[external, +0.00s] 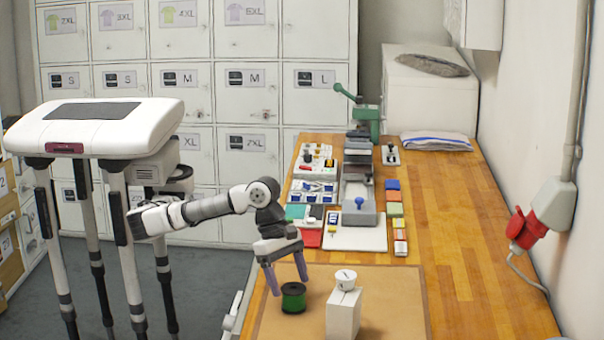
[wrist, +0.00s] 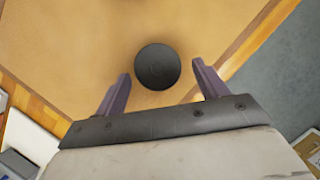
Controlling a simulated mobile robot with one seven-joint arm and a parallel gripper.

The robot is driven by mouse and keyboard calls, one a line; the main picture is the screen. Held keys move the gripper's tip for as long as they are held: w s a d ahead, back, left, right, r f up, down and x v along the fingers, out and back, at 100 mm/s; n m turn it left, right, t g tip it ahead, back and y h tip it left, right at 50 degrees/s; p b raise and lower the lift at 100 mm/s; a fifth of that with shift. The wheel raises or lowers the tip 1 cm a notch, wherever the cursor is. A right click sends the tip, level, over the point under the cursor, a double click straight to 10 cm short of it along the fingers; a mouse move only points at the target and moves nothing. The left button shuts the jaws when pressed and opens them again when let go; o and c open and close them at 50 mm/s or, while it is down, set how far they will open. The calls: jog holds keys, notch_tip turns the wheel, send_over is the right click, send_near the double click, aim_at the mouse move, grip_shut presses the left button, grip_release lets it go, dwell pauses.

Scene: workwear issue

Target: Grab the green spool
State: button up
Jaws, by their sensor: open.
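The green spool (external: 293,298) stands upright on a tan mat (external: 390,290) near the table's left edge. It has black end discs with green between them. In the wrist view the spool (wrist: 157,66) shows only its round black top, a little beyond the fingertips and roughly centred between them. My gripper (external: 288,284) is above the spool with its two purple fingers pointing down, one on each side in the external view. The gripper (wrist: 160,76) is open and holds nothing. I cannot tell whether a finger touches the spool.
A white box (external: 343,315) with a round white item (external: 346,279) on top stands just right of the spool. A white board (external: 357,238) and several small coloured blocks lie farther back. A press with a green handle (external: 366,120) stands behind. The table's right side is clear.

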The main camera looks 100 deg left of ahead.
aim_at(292, 287)
jog(key=x, duration=0.4)
jog(key=shift+a, duration=0.15)
jog(key=c, duration=0.9)
jog(key=shift+r, duration=0.1)
jog(key=shift+c, duration=0.2)
